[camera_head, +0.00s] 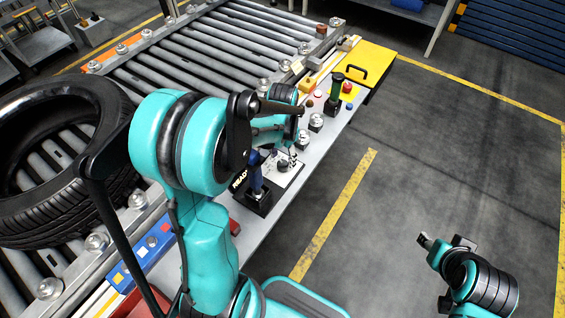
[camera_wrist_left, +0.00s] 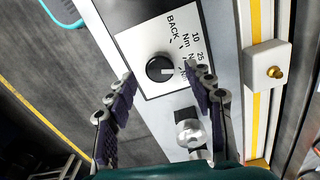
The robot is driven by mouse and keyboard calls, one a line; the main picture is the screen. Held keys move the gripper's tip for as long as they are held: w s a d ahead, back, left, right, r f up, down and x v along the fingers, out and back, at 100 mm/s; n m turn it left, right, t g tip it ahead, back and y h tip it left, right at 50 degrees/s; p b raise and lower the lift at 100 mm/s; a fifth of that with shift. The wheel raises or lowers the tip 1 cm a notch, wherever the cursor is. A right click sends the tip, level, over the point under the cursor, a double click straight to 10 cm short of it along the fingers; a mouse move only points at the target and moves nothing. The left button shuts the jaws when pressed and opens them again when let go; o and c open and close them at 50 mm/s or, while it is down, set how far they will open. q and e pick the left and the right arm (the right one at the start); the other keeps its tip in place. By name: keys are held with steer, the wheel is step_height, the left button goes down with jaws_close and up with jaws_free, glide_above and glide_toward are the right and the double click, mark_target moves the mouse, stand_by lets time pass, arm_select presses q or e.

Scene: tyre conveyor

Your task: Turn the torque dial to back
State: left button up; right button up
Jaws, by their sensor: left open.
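The torque dial is a round black knob (camera_wrist_left: 160,68) on a white plate (camera_wrist_left: 138,42). The plate bears BACK at the top and torque figures at the upper right. The knob's white mark points right, away from BACK. In the head view the dial plate (camera_head: 291,171) is partly hidden by my left arm. My left gripper (camera_wrist_left: 164,76) is open, its fingers on either side of the dial, apart from the knob in the picture. The right finger covers some lettering. My right gripper (camera_head: 436,241) is far to the right, over open floor, its jaw state unclear.
A roller conveyor (camera_head: 215,50) carries a large tyre (camera_head: 60,150) at left. A silver knob (camera_wrist_left: 190,133) lies below the dial. Floor right is clear.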

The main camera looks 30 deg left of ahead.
mark_target(283, 166)
arm_select(q)
steer(key=shift+f+b, duration=0.35)
steer(key=shift+f, duration=0.95)
steer(key=c, duration=1.2)
steer(key=shift+o, duration=0.2)
